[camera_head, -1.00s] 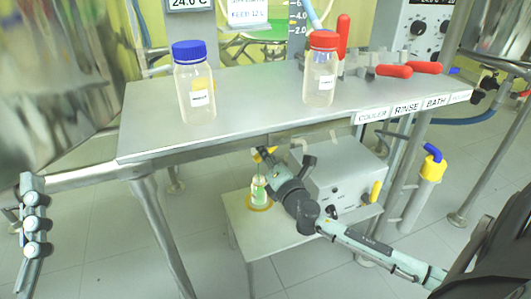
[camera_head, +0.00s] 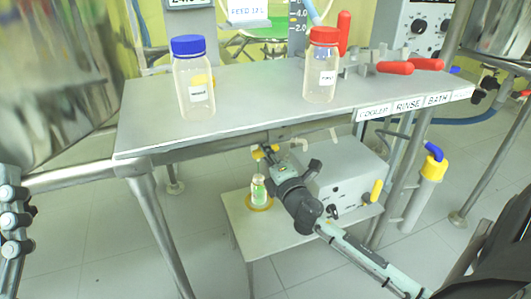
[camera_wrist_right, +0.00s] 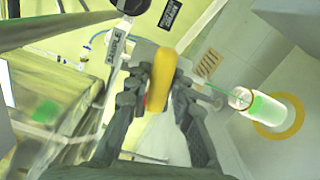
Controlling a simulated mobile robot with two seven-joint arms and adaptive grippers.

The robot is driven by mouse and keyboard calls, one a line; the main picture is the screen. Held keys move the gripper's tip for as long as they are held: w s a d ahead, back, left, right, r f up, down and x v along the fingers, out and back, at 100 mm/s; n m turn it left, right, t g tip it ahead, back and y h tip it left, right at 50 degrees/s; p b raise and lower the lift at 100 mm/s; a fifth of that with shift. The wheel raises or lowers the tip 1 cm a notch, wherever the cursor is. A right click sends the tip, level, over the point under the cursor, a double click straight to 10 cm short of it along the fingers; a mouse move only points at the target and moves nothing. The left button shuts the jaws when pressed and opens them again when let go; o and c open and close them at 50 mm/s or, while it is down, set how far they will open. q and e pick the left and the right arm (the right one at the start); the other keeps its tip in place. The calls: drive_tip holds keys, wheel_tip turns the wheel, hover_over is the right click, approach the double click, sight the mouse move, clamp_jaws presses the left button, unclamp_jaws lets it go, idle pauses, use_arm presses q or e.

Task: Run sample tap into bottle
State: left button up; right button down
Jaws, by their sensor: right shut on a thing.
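My right gripper (camera_head: 272,162) reaches under the steel shelf from the right. In the right wrist view, its fingers (camera_wrist_right: 160,95) are shut on the yellow tap handle (camera_wrist_right: 161,78). The yellow tap part (camera_head: 265,152) shows just past the gripper in the head view. A small clear sample bottle (camera_head: 258,188) stands upright on a yellow ring (camera_head: 260,206) on the low table. In the wrist view a thin green stream runs to the mouth of the bottle (camera_wrist_right: 283,108), which has green inside. The tap outlet is mostly hidden.
The low table (camera_head: 239,235) also bears a grey box unit (camera_head: 345,180). On the shelf (camera_head: 255,100) stand a blue-capped bottle (camera_head: 195,85) and a red-capped bottle (camera_head: 321,70). Red-handled valves (camera_head: 398,67) sit at the shelf's right. A shelf leg (camera_head: 160,225) stands left.

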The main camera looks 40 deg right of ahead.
drive_tip(key=shift+m, duration=1.2)
drive_tip(key=c, duration=1.4)
unclamp_jaws()
drive_tip(key=shift+s, duration=0.1)
drive_tip(key=v, duration=1.2)
drive_tip(key=shift+f, duration=0.1)
